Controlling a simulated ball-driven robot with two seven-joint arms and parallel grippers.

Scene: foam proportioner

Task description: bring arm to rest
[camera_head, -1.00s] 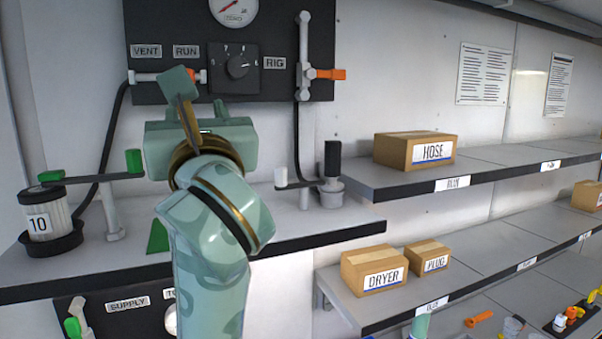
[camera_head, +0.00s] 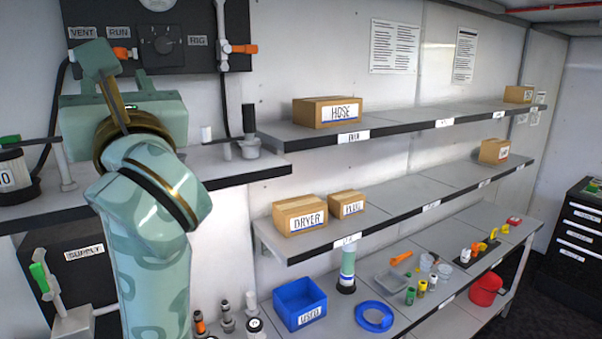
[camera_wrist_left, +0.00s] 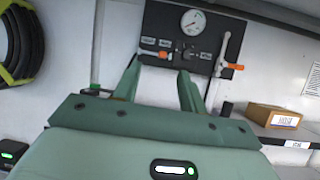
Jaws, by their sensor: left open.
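My left arm rises from the bottom left of the head view, raised in front of the foam proportioner panel. My left gripper (camera_head: 104,75) points up and away toward the panel, and its fingers are seen nearly edge-on there. In the left wrist view the two fingers of my left gripper (camera_wrist_left: 158,88) stand apart with nothing between them. The black control panel (camera_head: 175,60) with its knob shows behind the gripper; in the left wrist view the panel (camera_wrist_left: 172,25) carries a gauge. My right gripper is in neither view.
Shelves on the right hold a HOSE box (camera_head: 328,112), a DRYER box (camera_head: 300,215) and a smaller box (camera_head: 347,204). Below are a blue bin (camera_head: 300,303), a blue ring (camera_head: 373,317) and a red bucket (camera_head: 486,289). A black drawer cabinet (camera_head: 580,240) stands far right.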

